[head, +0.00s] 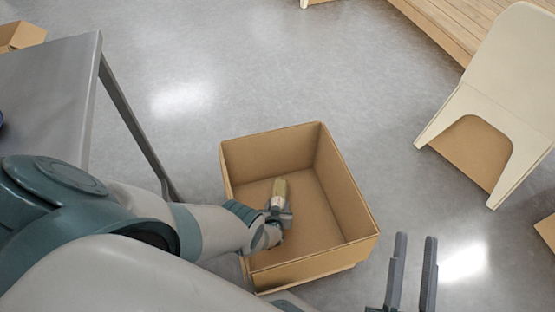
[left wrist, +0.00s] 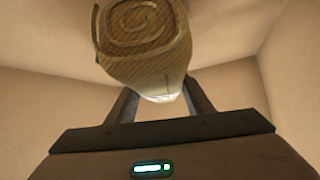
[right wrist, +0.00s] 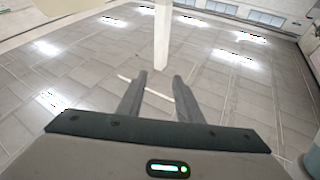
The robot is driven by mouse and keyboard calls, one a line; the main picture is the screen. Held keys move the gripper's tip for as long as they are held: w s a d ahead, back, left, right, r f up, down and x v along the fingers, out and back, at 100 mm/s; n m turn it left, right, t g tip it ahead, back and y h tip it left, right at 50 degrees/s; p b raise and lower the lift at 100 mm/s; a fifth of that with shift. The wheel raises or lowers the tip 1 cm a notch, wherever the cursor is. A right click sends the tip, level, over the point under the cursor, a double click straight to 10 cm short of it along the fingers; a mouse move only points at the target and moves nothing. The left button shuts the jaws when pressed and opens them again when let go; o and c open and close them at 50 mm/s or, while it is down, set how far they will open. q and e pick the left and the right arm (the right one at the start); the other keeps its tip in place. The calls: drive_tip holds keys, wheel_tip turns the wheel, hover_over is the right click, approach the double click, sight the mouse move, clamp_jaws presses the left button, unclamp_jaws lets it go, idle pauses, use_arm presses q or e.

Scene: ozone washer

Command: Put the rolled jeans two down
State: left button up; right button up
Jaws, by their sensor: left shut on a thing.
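I cannot tell if the roll touches the box floor. My right gripper (head: 411,270) is open and empty, to the right of the box. In the right wrist view its fingers (right wrist: 160,95) are apart over bare floor.
A grey table (head: 50,85) stands at the left, behind my left arm. A cream chair (head: 500,80) and a wooden platform (head: 455,30) are at the upper right. Another cardboard box (head: 20,36) shows at the upper left. The floor around the box is mostly clear.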

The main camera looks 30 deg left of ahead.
drive_tip(key=shift+s+r, duration=0.2)
use_arm(q)
drive_tip(key=shift+f, duration=0.15)
drive_tip(key=o, duration=1.3)
drive_tip(key=shift+f, duration=0.1)
use_arm(e)
drive_tip(key=shift+s+r+t, duration=0.4)
drive_tip(key=shift+r+t, duration=0.1)
drive_tip(key=shift+r, duration=0.15)
